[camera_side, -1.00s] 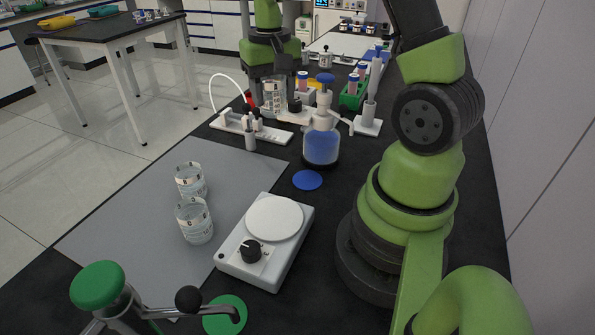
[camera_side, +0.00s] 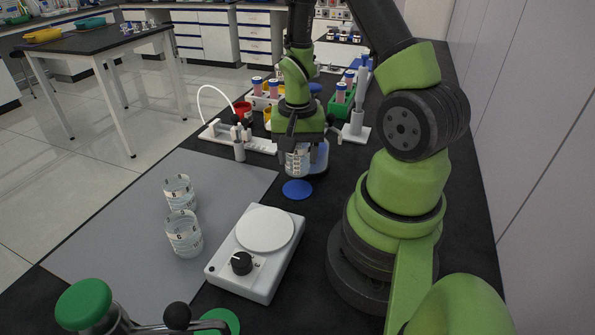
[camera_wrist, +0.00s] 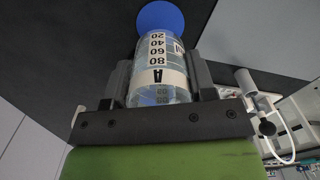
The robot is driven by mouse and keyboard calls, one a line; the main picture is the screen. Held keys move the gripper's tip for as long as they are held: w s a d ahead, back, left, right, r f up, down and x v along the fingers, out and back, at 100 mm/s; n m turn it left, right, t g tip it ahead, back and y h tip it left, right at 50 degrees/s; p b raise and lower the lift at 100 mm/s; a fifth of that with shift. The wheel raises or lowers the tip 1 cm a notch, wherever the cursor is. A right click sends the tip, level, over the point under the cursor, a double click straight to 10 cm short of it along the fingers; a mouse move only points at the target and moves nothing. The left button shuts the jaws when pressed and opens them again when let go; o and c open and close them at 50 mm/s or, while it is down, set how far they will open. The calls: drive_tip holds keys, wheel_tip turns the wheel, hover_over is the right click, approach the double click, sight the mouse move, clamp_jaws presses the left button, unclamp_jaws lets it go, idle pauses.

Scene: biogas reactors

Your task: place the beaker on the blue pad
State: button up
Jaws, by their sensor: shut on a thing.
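The beaker is held upright just behind the blue pad in the side view. The blue pad (camera_side: 298,190) is a flat round disc on the black bench, and its bare top shows. In the wrist view the pad (camera_wrist: 160,17) lies just beyond the beaker.
A blue-liquid bottle (camera_side: 319,158) stands close behind the beaker, partly hidden. A white stirrer (camera_side: 257,250) is in front, and two beakers (camera_side: 179,192) (camera_side: 184,235) stand on the grey mat (camera_side: 120,220). A white valve stand (camera_side: 225,135) is to the left.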

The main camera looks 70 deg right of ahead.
drive_tip(key=shift+f, duration=2.45)
drive_tip(key=shift+f, duration=0.1)
drive_tip(key=o, duration=1)
wheel_tip(320, 180, up, 11)
wheel_tip(320, 180, up, 11)
drive_tip(key=n+t, duration=0.3)
drive_tip(key=n, duration=0.1)
hover_over(297, 172)
drive_tip(key=w+a, duration=0.2)
drive_tip(key=a, duration=0.3)
drive_tip(key=s+a+r+n+t+y, duration=0.2)
drive_tip(key=s+a+r+n+t, duration=0.2)
drive_tip(key=a, duration=0.4)
wheel_tip(297, 172, up, 3)
drive_tip(key=shift+s+a+f+n, duration=0.1)
drive_tip(key=shift+s+a+n, duration=0.15)
drive_tip(key=shift+s+n, duration=0.75)
